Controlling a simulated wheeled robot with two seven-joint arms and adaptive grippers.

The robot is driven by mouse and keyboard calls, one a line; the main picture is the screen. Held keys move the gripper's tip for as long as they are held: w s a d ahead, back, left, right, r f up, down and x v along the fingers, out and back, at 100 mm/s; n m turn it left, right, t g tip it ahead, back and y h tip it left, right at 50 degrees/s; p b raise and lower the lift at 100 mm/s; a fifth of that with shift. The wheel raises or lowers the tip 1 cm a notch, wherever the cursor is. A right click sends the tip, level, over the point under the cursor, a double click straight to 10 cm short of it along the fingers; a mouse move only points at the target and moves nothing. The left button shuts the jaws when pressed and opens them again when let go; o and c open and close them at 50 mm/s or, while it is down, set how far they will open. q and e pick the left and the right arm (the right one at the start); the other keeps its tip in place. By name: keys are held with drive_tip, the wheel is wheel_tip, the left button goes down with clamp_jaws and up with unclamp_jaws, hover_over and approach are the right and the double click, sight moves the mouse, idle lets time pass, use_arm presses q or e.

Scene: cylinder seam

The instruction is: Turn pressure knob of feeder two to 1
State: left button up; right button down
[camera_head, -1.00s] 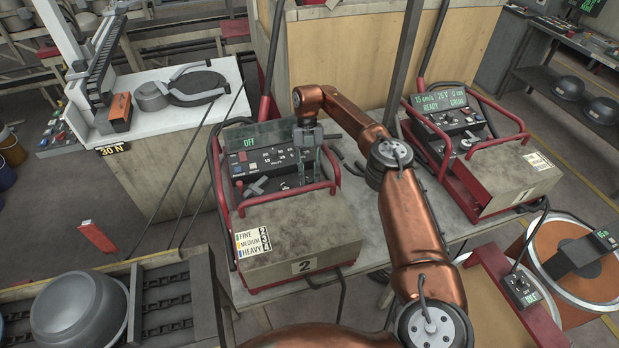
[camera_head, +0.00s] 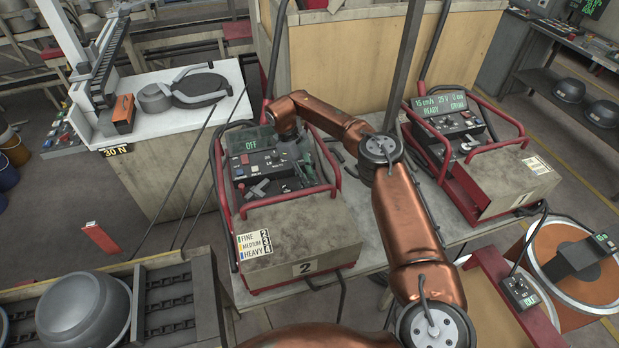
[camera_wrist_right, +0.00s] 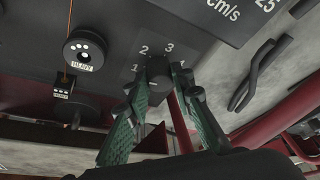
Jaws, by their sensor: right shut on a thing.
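Feeder two (camera_head: 290,222) is a worn beige box with a red tube frame and a "2" plate, standing on the grey table. Its display (camera_head: 251,144) reads OFF. My right gripper (camera_head: 310,168) is at its control panel and partly hides it. In the right wrist view, the green fingers of the right gripper (camera_wrist_right: 155,84) are shut on a dark round knob (camera_wrist_right: 157,72), one on each side. Printed numbers 1, 2 and 3 show around this knob; the right side of the scale is covered. I cannot tell where the knob points. My left gripper is not in view.
A FINE, MEDIUM, HEAVY label (camera_head: 257,243) is on feeder two's front.

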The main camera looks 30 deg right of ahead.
drive_tip(key=n+t+h+p, duration=0.1)
drive_tip(key=n+p, duration=0.1)
drive_tip(key=n, duration=0.2)
drive_tip(key=shift+r+n, duration=0.15)
drive_tip(key=shift+n, duration=0.25)
drive_tip(key=shift+a, duration=0.1)
idle(0.3)
drive_tip(key=c, duration=1.7)
unclamp_jaws()
drive_tip(key=shift+s+h, duration=0.1)
drive_tip(key=shift+h, duration=0.2)
drive_tip(key=v, duration=1.2)
drive_tip(key=shift+s, duration=0.15)
